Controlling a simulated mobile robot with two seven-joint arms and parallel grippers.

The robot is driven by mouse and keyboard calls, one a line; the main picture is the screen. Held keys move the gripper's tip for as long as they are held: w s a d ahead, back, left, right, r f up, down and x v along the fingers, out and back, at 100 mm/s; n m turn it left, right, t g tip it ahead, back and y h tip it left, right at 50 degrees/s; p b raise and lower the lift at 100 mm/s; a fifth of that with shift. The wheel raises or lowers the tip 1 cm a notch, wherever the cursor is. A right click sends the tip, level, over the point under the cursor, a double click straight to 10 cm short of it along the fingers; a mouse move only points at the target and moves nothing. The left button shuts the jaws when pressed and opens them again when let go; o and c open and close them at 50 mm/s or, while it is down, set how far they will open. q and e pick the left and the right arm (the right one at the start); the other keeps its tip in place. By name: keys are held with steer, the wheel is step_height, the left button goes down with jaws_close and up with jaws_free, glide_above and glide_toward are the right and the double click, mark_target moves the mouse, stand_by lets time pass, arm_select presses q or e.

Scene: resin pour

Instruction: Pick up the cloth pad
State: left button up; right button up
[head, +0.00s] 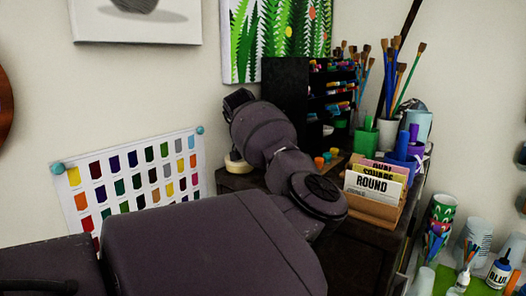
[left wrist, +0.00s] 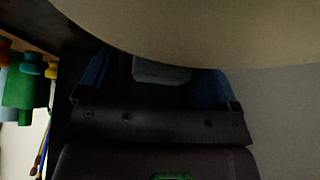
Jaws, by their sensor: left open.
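My left gripper (left wrist: 158,70) shows in the left wrist view with its two blue fingers spread apart. A small grey-blue block-like thing (left wrist: 162,73), which may be the cloth pad, shows between the fingers; I cannot tell whether they touch it. A large beige surface hides the far part of the fingers. In the head view my left arm reaches up toward the wall beside the black shelf, and its fingers cannot be made out. No cloth pad is clear in the head view. My right gripper is not in view.
A dark cabinet (head: 365,255) carries a black shelf (head: 285,95) of colours, a card box marked ROUND (head: 373,190), a tape roll (head: 237,165) and brush cups (head: 388,132). A colour chart (head: 140,180) hangs on the wall. Cups and bottles stand at the lower right.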

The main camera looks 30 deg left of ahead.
arm_select(q)
steer(key=c, duration=1)
